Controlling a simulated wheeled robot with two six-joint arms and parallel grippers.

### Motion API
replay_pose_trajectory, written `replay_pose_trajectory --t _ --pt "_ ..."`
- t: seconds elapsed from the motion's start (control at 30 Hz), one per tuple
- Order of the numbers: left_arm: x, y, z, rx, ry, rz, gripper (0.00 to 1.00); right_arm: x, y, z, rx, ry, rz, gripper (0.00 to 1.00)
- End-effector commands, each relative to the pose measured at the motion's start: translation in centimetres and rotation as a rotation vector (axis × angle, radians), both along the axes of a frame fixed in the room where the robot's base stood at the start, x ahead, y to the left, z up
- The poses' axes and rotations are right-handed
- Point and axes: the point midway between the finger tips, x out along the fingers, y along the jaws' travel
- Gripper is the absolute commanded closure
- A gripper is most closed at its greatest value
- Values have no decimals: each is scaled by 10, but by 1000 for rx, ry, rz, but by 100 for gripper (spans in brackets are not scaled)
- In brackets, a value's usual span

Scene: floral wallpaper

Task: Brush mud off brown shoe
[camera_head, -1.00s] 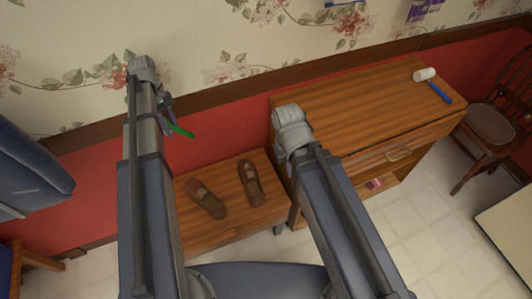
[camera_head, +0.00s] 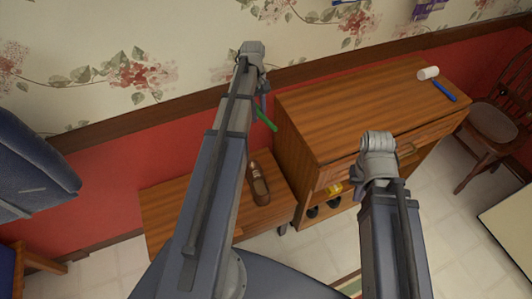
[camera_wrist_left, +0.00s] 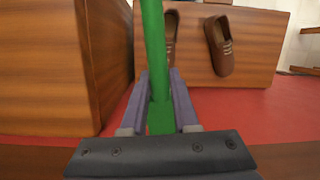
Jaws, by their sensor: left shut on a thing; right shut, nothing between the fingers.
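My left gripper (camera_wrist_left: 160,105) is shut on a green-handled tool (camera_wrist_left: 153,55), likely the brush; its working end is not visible. The green handle also shows in the head view (camera_head: 266,120), above and beyond the low wooden bench (camera_head: 165,205). One brown shoe (camera_head: 259,186) lies on the bench, right of my left arm. The wrist view shows this pair as one full brown shoe (camera_wrist_left: 219,45) and another (camera_wrist_left: 171,38) partly behind the handle. Mud cannot be made out. My right arm is over the cabinet's front; its gripper fingers are hidden.
A wooden cabinet (camera_head: 350,95) stands right of the bench, with a white-headed, blue-handled mallet (camera_head: 443,90) on top. Dark round items (camera_head: 312,212) and a yellow item (camera_head: 334,188) sit in its lower shelf. A chair (camera_head: 492,125) stands right; a dark blue shape (camera_head: 35,170) is left.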

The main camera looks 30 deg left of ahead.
Motion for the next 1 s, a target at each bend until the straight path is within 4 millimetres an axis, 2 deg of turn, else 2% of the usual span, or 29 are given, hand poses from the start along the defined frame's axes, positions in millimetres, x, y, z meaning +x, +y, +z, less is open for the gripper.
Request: replay_pose_trajectory --t 0.03,0.1,0.5,0.6,0.73,1.0 --pt "-1 0 -24 -2 -1 -8 100 0 0 -24 0 0 0 100" --pt "-1 1 -47 -7 -1 -21 100 0 0 -47 0 0 0 100" --pt "-5 4 -166 -37 -12 -120 100 0 0 -167 0 0 1 100" --pt "-6 5 -188 -44 -14 -140 100 0 0 -189 0 0 1 100" --pt "-7 5 -208 -50 -17 -160 100 0 0 -209 0 0 1 100" --pt "-8 6 -221 -55 -19 -178 100 0 0 -222 0 0 1 100"
